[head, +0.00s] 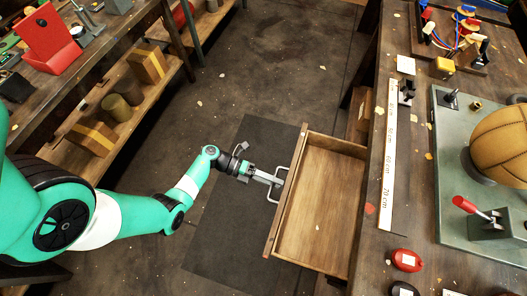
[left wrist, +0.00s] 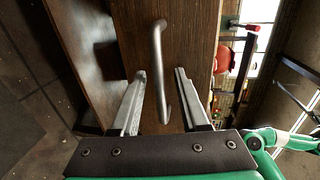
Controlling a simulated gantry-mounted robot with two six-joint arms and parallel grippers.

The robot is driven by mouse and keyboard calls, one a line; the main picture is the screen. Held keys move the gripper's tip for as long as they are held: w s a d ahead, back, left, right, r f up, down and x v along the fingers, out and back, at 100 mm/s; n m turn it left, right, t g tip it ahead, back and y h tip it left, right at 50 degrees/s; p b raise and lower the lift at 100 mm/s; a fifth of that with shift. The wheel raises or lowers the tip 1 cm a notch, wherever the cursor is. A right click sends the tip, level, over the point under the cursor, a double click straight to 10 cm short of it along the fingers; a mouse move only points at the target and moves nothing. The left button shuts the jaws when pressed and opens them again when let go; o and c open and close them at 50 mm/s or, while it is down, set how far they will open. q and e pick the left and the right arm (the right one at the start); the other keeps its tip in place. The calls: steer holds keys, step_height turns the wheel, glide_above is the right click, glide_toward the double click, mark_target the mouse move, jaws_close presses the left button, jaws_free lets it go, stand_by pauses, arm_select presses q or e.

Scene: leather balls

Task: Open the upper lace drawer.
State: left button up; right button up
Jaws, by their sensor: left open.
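The wooden drawer (head: 284,205) stands pulled far out from the workbench on the right in the head view. Its inside looks bare. Its metal bar handle (head: 270,195) is on the front board facing my left arm. My left gripper (head: 272,180) is at the handle. In the left wrist view the left gripper (left wrist: 160,72) is open, with one finger on each side of the handle (left wrist: 156,50). Whether a finger touches the bar cannot be told. The drawer front (left wrist: 190,35) lies just beyond the fingertips. My right gripper is in neither view.
The workbench top (head: 415,215) carries a ruler (head: 388,150), a leather ball (head: 500,145) on a green plate (head: 450,215) and a red-handled clamp (head: 485,218). A dark mat (head: 225,225) lies on the floor below my left arm. Shelves (head: 150,105) with boxes stand at left.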

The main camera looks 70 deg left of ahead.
arm_select(q)
steer(key=p+v, duration=0.1)
steer(key=v, duration=1)
steer(key=shift+s+a, duration=0.2)
steer(key=shift+a, duration=0.05)
steer(key=shift+d, duration=0.1)
